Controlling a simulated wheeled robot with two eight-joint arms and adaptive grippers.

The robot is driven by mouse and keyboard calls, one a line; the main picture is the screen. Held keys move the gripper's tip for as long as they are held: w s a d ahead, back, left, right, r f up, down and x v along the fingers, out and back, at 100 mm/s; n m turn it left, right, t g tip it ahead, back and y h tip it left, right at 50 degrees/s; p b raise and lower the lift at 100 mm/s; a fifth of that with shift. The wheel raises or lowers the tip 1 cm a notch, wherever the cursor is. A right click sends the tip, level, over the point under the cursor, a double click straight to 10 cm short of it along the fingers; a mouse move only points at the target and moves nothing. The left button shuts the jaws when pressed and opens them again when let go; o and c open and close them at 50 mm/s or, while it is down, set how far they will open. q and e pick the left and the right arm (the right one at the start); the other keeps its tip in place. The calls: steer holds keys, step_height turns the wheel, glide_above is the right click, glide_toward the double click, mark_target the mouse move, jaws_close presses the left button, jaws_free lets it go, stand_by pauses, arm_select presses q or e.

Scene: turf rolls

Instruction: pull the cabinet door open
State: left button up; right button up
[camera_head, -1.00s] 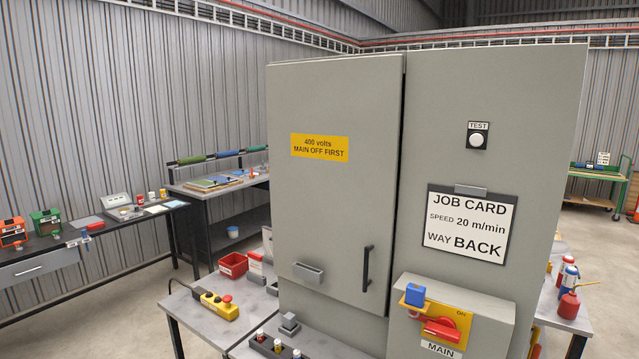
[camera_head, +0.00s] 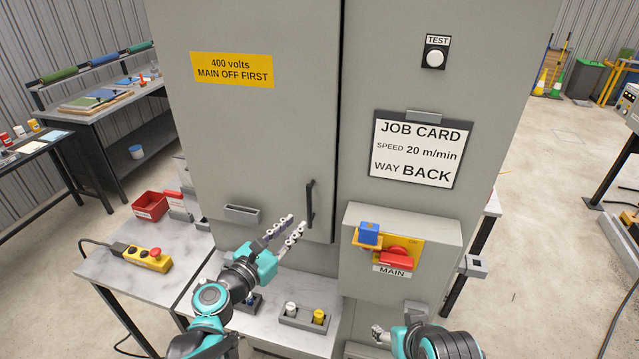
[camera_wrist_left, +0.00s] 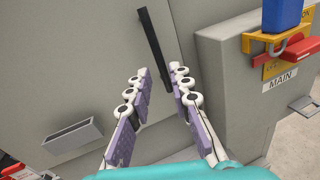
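The grey cabinet door (camera_head: 262,140) stands closed, with a yellow "400 volts MAIN OFF FIRST" label (camera_head: 232,69). Its black vertical handle (camera_head: 310,203) is near the door's right edge. My left gripper (camera_head: 292,223) is open just in front of and below-left of the handle in the head view. In the left wrist view the handle (camera_wrist_left: 156,48) shows ahead, beyond the two open fingers (camera_wrist_left: 162,88), with nothing between them. My right gripper (camera_head: 378,334) is low in the head view, below the switch box; its fingers are too small and foreshortened to judge.
Right of the door are a switch box (camera_head: 435,240) with a red main switch (camera_head: 397,256) and blue padlock (camera_head: 369,232), and a job card (camera_head: 415,152). A grey door pocket (camera_head: 242,214) is left of the handle. A bench (camera_head: 190,238) with a yellow pendant (camera_head: 147,258) stands below left.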

mark_target(308, 208)
arm_select(q)
steer(key=shift+n, duration=0.6)
steer(key=x, duration=0.5)
steer(key=r+x, duration=0.1)
steer(key=x, duration=0.2)
steer(key=shift+w, duration=0.2)
jaws_close()
